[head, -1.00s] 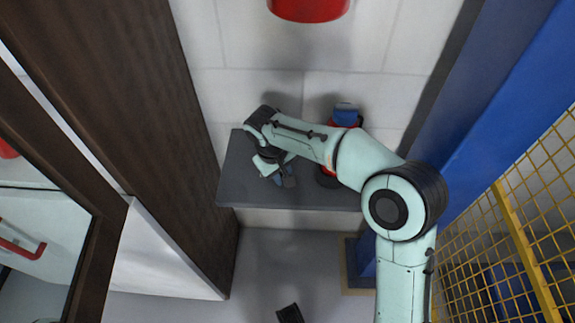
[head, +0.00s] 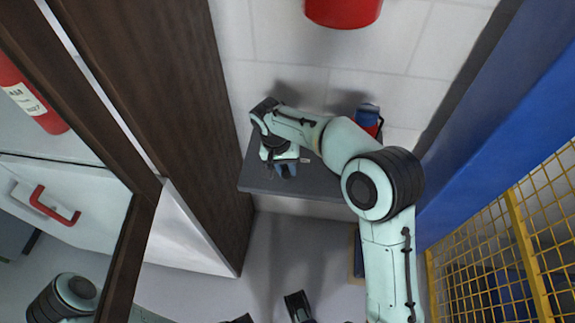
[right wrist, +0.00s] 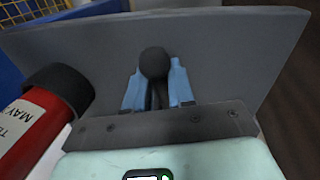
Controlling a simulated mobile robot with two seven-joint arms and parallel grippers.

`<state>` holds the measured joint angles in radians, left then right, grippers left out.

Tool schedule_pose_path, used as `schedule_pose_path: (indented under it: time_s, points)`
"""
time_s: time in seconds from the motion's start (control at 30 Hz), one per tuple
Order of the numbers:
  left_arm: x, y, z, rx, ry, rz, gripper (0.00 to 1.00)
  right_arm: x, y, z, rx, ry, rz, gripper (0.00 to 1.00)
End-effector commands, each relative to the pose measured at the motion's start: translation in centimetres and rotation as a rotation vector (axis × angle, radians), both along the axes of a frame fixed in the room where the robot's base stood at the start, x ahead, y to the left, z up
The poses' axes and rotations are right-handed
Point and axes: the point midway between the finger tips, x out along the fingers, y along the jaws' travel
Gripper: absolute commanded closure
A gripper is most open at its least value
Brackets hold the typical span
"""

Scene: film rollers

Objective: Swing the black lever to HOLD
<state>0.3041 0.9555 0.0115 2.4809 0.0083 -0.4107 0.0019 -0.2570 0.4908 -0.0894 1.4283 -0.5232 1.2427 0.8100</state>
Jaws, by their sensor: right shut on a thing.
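In the head view my right gripper (head: 285,170) points down at the left part of a grey shelf (head: 262,182) against the tiled wall. In the right wrist view its blue fingers (right wrist: 158,92) are closed around the black lever (right wrist: 154,62). The lever's round knob stands between the fingertips, with its dark stem below. In the head view the lever is hidden by the gripper. A small pale label (head: 304,161) shows on the shelf just right of the gripper; its text is too small to read.
A red cylinder (right wrist: 38,122) with a black cap and white label stands close beside the gripper. A blue-topped red object (head: 367,118) is partly behind my arm. A dark wooden panel (head: 185,110) borders the left; a blue post (head: 500,120) and yellow mesh (head: 510,235) border the right.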

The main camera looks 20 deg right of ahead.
Motion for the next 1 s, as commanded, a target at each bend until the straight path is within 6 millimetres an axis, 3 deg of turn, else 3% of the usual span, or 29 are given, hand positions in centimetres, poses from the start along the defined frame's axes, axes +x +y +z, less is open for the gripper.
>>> schedule_pose_path:
  time_s: [0.37,0.4,0.43,0.77,1.0]
  points:
    - [0.0,0.0,0.0,0.0,0.001,0.0,0.0,-0.5,0.7,-0.5,0.008,0.024,0.002,1.0]
    - [0.0,0.0,0.0,0.0,0.001,0.0,0.0,-0.5,0.7,-0.5,0.008,0.024,0.003,0.67]
    - [0.0,0.0,0.0,0.0,0.001,0.0,0.0,-0.5,0.7,-0.5,0.008,0.023,0.004,0.57]
    - [0.0,0.0,0.1,0.0,0.0,0.0,0.0,-0.3,0.4,-0.1,0.005,0.012,0.0,0.56]
    - [0.2,0.0,1.3,0.0,-0.003,0.0,0.0,-0.2,-0.1,1.4,0.005,0.009,0.0,0.56]
